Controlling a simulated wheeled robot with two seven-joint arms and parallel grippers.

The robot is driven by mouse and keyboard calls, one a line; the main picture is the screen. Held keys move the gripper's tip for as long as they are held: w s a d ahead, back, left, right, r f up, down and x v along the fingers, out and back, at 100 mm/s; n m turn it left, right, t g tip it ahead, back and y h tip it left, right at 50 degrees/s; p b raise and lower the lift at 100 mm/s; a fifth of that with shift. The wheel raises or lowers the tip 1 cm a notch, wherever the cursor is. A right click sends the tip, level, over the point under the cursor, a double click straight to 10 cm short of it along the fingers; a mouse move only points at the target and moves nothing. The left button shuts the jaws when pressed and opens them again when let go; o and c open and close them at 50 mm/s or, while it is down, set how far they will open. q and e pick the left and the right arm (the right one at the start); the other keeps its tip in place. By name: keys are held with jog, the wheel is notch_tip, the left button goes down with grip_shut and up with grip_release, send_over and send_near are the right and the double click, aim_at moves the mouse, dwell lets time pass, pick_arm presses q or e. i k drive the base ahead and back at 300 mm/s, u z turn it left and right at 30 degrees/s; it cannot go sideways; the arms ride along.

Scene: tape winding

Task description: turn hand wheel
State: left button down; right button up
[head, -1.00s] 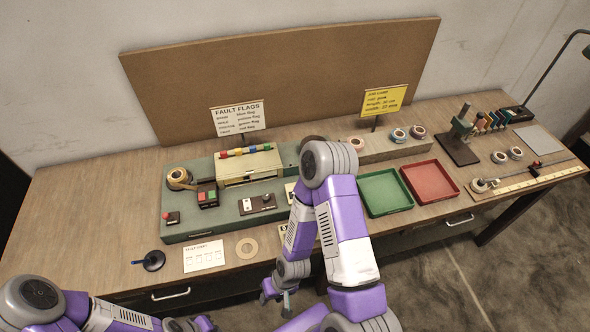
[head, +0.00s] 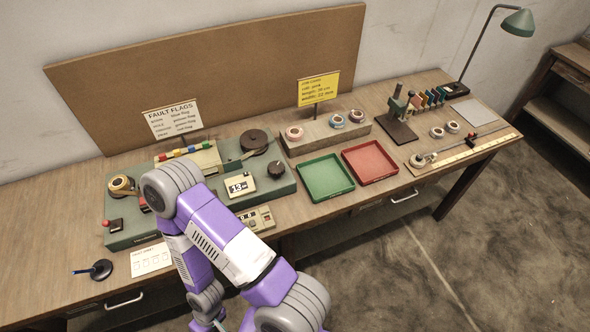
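The green winding machine (head: 130,234) sits on the workbench. A small dark round wheel (head: 276,168) stands at its right end and looks like the hand wheel. A larger dark disc (head: 254,140) lies behind it, and a counter (head: 240,185) reading about 13 is to its left. My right arm crosses in front of the machine's left middle and hides part of it. My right gripper (head: 212,324) hangs low at the bottom edge, in front of the bench and away from the wheel. It is partly cut off, so its opening is unclear. My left gripper is out of view.
A green tray (head: 326,196) and a red tray (head: 347,160) lie right of the machine. A block with tape rolls (head: 318,136) and a yellow card (head: 318,88) stand behind them. A second small display box (head: 254,219) is at the bench's front edge.

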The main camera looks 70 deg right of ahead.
aim_at(275, 168)
jog(key=k, duration=0.35)
jog(key=z, duration=1)
